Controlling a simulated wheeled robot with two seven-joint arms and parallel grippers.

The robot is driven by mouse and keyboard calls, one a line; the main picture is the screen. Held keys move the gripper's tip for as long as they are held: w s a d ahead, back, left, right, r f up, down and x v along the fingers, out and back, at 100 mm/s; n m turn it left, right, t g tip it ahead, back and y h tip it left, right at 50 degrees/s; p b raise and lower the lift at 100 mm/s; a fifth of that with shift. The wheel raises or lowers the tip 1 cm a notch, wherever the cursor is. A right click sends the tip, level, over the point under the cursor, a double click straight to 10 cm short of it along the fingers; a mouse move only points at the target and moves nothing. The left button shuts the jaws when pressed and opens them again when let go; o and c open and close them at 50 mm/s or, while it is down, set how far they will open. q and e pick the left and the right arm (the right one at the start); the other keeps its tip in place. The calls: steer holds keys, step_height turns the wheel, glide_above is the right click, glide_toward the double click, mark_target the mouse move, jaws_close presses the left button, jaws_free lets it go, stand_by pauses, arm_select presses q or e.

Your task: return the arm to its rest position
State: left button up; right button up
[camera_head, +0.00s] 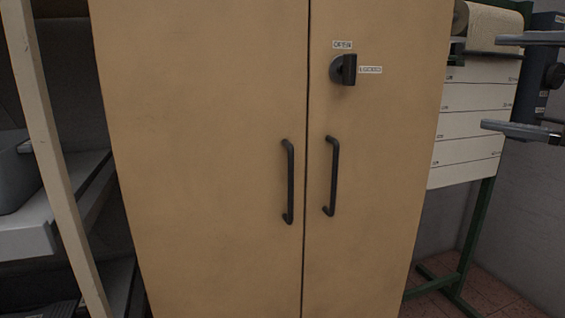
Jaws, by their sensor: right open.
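My right gripper (490,84) is at the right edge, its two dark fingers apart, one above the other, pointing left. Nothing shows between them except the white panels behind. The gripper is apart from the cabinet in the picture, to the right of its right door. My left gripper and arm are not in this view.
A tan two-door cabinet (205,120) fills the middle, both doors closed. It has two black handles and a dark knob (343,70) with "OPEN" and "LOCKED" labels. A green-legged stand (476,235) is at right; a pale post (55,150) and shelves are at left.

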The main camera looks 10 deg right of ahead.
steer(key=w+a+f+m+g+y+p, duration=0.1)
steer(key=w+a+f+m+p, duration=0.1)
steer(key=w+a+f, duration=0.45)
steer(key=w+a+f+m+g+y+p, duration=0.15)
steer(key=a+f, duration=0.25)
steer(key=f, duration=0.5)
steer(key=w+a+f+m+y+p, duration=0.1)
steer(key=w+a+f+m, duration=0.3)
steer(key=f, duration=0.3)
arm_select(q)
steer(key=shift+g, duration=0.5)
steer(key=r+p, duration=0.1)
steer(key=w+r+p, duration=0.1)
steer(key=p, duration=0.1)
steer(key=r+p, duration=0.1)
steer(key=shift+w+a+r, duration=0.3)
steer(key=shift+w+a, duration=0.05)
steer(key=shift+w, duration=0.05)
arm_select(e)
steer(key=s+a+f+m+g+h, duration=0.1)
steer(key=s+a+f+m+h, duration=0.3)
steer(key=s+f+m, duration=0.3)
steer(key=s+a+f+m+g+h, duration=0.1)
steer(key=s+a+f+m+h, duration=0.2)
steer(key=s+f+m, duration=0.4)
step_height(320, 180, down, 9)
steer(key=shift+s+a+f+g+h, duration=0.1)
steer(key=shift+s+a+g+h, duration=0.25)
steer(key=shift+s+h, duration=0.55)
